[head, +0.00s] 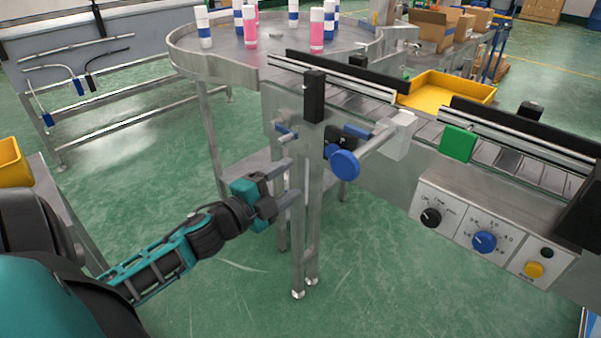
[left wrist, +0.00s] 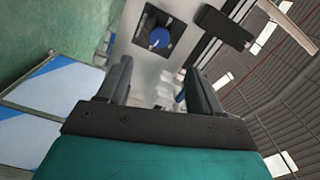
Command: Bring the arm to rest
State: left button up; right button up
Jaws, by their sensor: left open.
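My left arm reaches in from the left in the head view. Its gripper (head: 284,180) is open and empty, in front of the steel legs of the conveyor, left of and lower than a blue round knob (head: 344,165). In the left wrist view the two fingers of the left gripper (left wrist: 158,85) stand apart with nothing between them. A blue round part (left wrist: 158,38) on a dark square plate shows beyond them. My right gripper is not in view.
A conveyor (head: 380,130) with a control panel (head: 487,232) runs along the right. A round table (head: 225,68) with several bottles stands at the back, and a yellow tray (head: 447,92) lies beside the belt. Green floor (head: 200,285) is open below my left arm.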

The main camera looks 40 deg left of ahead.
pick_arm(q)
jog(key=s+d+f+n+g+p, duration=0.3)
jog(key=s+d+f+n, duration=0.3)
jog(key=d, duration=0.3)
jog(key=s+d+f+n+g+h+p, duration=0.1)
jog(key=s+d+f+n+g+p, duration=0.3)
jog(key=d, duration=0.5)
notch_tip(320, 180, down, 3)
jog(key=s+n, duration=0.2)
jog(key=n, duration=0.1)
jog(key=shift+s+d, duration=0.35)
jog(key=shift+s, duration=0.05)
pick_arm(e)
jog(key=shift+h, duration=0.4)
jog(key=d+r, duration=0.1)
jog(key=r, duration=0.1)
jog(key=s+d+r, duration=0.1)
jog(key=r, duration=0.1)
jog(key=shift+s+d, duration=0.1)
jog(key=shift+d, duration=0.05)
